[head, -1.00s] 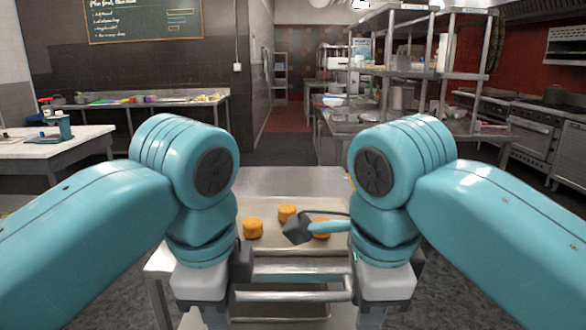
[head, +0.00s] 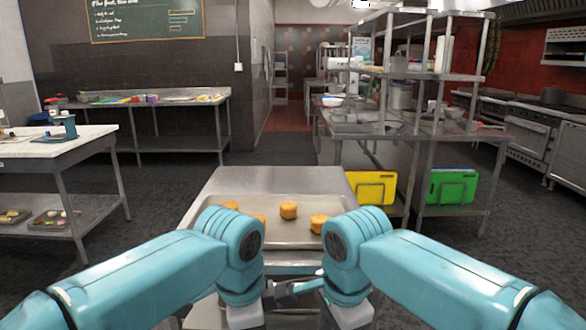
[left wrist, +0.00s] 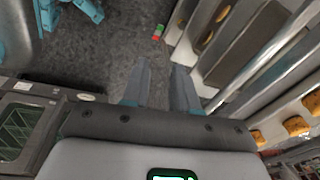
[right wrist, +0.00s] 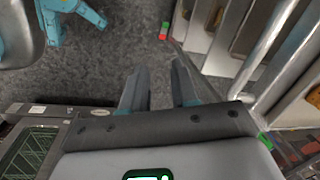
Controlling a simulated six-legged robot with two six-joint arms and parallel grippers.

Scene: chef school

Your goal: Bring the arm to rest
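My two teal arms reach in from the lower left and lower right of the head view, bent, with their wrists side by side at the bottom middle. In the left wrist view my left gripper (left wrist: 162,68) has its two fingers apart, with nothing between them but a view of the floor. In the right wrist view my right gripper (right wrist: 158,68) is likewise open and empty.
A metal tray (head: 275,185) with several round orange-brown pastries (head: 288,210) lies just beyond my wrists. A white-topped table (head: 60,140) stands left. A steel shelf unit with a yellow board (head: 371,187) and a green board (head: 452,187) stands right. Grey floor separates them.

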